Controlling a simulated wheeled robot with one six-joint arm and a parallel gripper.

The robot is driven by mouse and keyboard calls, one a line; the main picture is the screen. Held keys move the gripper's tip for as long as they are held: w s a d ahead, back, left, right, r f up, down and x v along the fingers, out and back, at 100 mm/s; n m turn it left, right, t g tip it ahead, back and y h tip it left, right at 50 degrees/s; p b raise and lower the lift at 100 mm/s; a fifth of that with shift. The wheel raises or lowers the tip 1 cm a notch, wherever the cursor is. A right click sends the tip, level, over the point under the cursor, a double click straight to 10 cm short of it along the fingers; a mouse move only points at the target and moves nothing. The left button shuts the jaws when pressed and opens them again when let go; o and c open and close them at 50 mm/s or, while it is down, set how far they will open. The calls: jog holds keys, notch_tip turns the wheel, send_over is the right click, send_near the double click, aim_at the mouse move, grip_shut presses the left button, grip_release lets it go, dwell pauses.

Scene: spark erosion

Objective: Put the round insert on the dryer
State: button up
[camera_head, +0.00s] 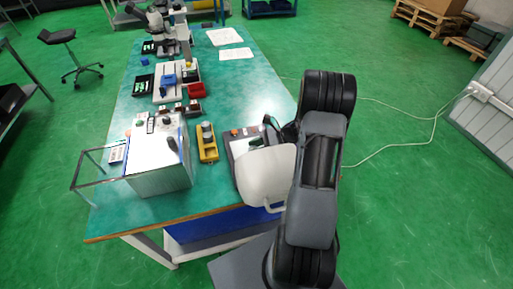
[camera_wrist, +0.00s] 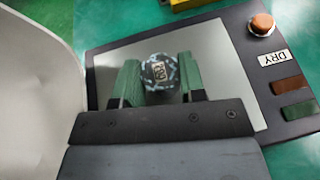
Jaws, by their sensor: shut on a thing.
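The dryer (camera_head: 240,143) is a dark flat unit at the near right end of the teal table. In the wrist view it has a bare grey plate (camera_wrist: 225,60), an orange button and a DRY label (camera_wrist: 273,58). My gripper (camera_wrist: 158,78) is over this plate, its green fingers shut on the round insert (camera_wrist: 160,72), which is ball-like, speckled blue-grey, with a small label. I cannot tell whether the insert touches the plate. In the head view my arm and a white panel hide the gripper and insert.
A large white rounded panel (camera_head: 266,173), like a raised lid, stands close beside the gripper; it also fills the left of the wrist view (camera_wrist: 35,100). A yellow fixture (camera_head: 207,143) and a white box machine (camera_head: 160,160) stand left of the dryer.

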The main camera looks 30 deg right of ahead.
jog(key=shift+f, duration=0.1)
jog(key=shift+f+b, duration=0.1)
jog(key=shift+b, duration=0.2)
jog(key=o, duration=1.1)
jog(key=shift+r+p, duration=0.25)
jog(key=shift+p, duration=0.1)
jog(key=shift+s+d, duration=0.1)
jog(key=shift+d, duration=0.25)
jog(key=b+v, duration=0.1)
jog(key=v, duration=0.6)
jog(key=shift+a+r, duration=0.15)
